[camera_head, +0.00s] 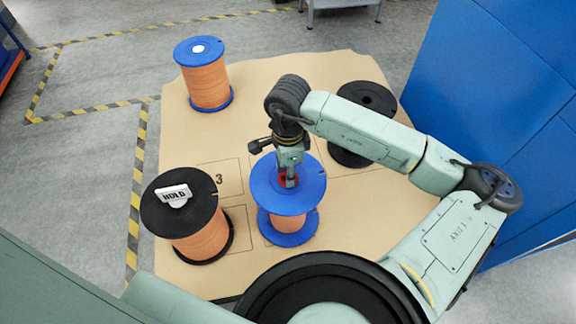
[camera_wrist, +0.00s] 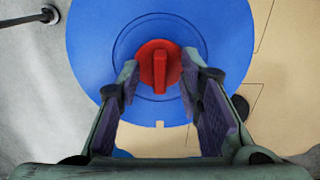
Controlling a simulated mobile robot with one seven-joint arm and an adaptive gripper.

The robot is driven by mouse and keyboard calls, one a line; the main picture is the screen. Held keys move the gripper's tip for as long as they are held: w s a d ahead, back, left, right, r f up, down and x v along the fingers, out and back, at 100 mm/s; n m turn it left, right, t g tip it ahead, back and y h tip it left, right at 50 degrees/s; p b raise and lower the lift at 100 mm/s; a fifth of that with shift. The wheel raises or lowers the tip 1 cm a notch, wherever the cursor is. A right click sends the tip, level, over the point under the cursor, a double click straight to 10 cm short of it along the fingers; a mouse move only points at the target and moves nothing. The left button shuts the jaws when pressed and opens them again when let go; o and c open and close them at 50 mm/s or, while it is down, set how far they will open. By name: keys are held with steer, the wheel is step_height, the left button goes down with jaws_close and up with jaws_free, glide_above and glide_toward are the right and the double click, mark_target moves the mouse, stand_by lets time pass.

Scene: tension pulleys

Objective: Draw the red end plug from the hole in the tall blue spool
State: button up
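The blue spool (camera_head: 265,186), wound with orange, stands upright near the front middle of the mat. The red end plug (camera_head: 283,180) sits in the hole at the centre of its top flange. In the wrist view, the plug (camera_wrist: 159,66) has a round red head with a raised upright tab, on the blue flange (camera_wrist: 100,60). My gripper (camera_head: 290,183) points down over the plug. In the wrist view, its fingers (camera_wrist: 160,82) are open, one on each side of the tab, with a gap to it. How deep the fingertips reach is unclear.
A black-flanged spool with a white HOLD tag (camera_head: 174,195) stands close on the left. Another black spool (camera_head: 367,98) stands behind right, partly behind my arm. A blue-flanged spool with a white centre (camera_head: 207,85) stands back left.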

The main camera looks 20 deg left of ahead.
jaws_close()
steer(key=shift+r, duration=1.65)
stand_by(0.9)
steer(key=shift+r+p, duration=0.5)
steer(key=shift+r, duration=1.5)
steer(key=shift+s+f, duration=0.1)
